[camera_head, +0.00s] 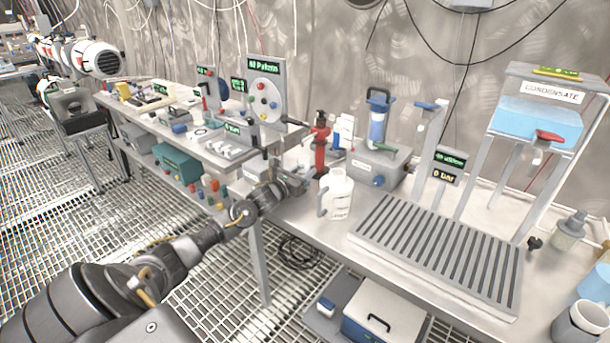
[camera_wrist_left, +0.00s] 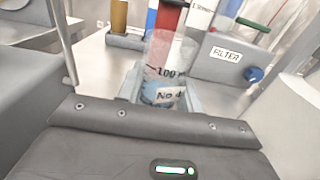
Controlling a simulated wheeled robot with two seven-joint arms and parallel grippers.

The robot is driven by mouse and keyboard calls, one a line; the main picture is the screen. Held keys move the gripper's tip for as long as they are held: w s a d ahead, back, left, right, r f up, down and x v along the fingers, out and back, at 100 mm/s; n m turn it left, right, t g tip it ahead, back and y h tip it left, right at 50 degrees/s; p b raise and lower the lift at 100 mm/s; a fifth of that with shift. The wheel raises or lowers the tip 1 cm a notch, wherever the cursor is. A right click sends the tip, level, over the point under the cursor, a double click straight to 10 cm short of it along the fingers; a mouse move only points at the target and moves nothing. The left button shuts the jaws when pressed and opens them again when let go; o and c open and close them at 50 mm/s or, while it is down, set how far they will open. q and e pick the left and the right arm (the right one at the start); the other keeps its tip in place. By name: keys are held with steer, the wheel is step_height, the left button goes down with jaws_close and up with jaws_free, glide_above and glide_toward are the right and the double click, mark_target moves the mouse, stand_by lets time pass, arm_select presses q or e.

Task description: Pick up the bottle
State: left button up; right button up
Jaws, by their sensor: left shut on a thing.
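The bottle (camera_wrist_left: 168,58) shows in the left wrist view as a clear, tapered vessel with blue contents, a "100" mark and a "No 4" label. My left gripper (camera_head: 306,178) is shut on it, with a finger on each side of its lower part. In the head view the gripper is over the bench, just left of a white handled jug (camera_head: 340,196). I cannot make out the bottle clearly there, nor tell whether its base touches the bench. My right gripper is not in view.
A red fitting (camera_head: 321,146) stands behind the gripper, and the grey filter box (camera_head: 378,167) is behind the jug. A slatted drain tray (camera_head: 437,250) fills the bench to the right. A shelf of instruments (camera_head: 222,152) lies left.

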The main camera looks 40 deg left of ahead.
mark_target(299, 165)
arm_select(q)
steer(key=shift+r, duration=0.1)
steer(key=shift+r, duration=0.6)
step_height(299, 165, up, 2)
steer(key=shift+s+r+b, duration=0.1)
steer(key=shift+r+b, duration=0.05)
steer(key=shift+b, duration=0.2)
steer(key=s, duration=0.8)
steer(key=s+b, duration=0.1)
steer(key=s, duration=0.6)
steer(key=shift+s+d, duration=0.2)
steer(key=shift+s, duration=1.2)
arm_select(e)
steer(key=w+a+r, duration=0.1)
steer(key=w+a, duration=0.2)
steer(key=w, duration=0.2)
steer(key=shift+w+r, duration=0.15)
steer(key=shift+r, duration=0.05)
